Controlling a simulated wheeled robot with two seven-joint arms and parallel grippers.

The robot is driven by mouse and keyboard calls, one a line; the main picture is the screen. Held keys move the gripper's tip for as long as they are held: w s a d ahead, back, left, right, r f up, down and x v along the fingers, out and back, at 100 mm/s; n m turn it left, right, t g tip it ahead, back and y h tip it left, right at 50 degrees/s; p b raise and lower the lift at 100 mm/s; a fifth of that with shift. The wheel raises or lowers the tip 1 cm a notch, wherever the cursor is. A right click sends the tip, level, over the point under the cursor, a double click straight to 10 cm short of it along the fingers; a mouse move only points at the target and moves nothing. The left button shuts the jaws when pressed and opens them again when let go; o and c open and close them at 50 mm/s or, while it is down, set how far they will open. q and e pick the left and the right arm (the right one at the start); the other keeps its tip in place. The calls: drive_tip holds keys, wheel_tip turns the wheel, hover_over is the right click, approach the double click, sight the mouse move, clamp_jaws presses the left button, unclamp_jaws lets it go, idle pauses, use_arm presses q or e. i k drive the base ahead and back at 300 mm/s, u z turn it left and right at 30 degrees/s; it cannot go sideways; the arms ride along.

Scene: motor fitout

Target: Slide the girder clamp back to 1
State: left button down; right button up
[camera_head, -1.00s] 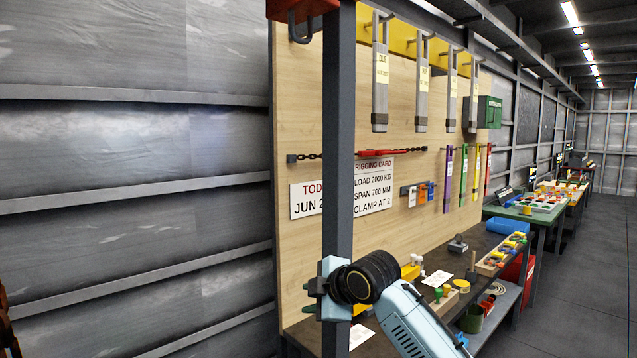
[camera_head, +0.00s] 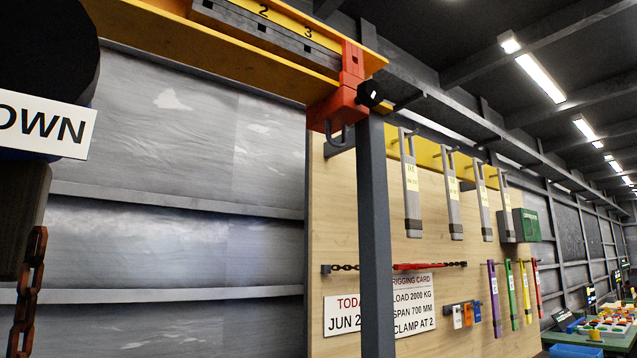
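The orange-red girder clamp (camera_head: 340,98) sits on the right end of the yellow girder (camera_head: 235,62), beside the top of the grey post. A black knob (camera_head: 370,93) is on its right side and a grey hook hangs below it. A scale along the girder shows the marks 2 (camera_head: 263,10) and 3 (camera_head: 308,32). The clamp is to the right of 3. The mark 1 is out of view. Neither gripper shows in the head view now.
A grey post (camera_head: 374,220) stands under the girder's right end. A dark hoist-like body with a label ending "OWN" (camera_head: 45,125) and a rusty chain (camera_head: 27,290) hang at the left. A board behind carries slings and a rigging card (camera_head: 412,300) reading "CLAMP AT 2".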

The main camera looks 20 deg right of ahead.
sight(337, 111)
drive_tip(key=u, duration=2.8)
drive_tip(key=k, duration=0.95)
drive_tip(key=z, duration=1.8)
drive_tip(key=i, duration=0.45)
drive_tip(key=u, duration=0.05)
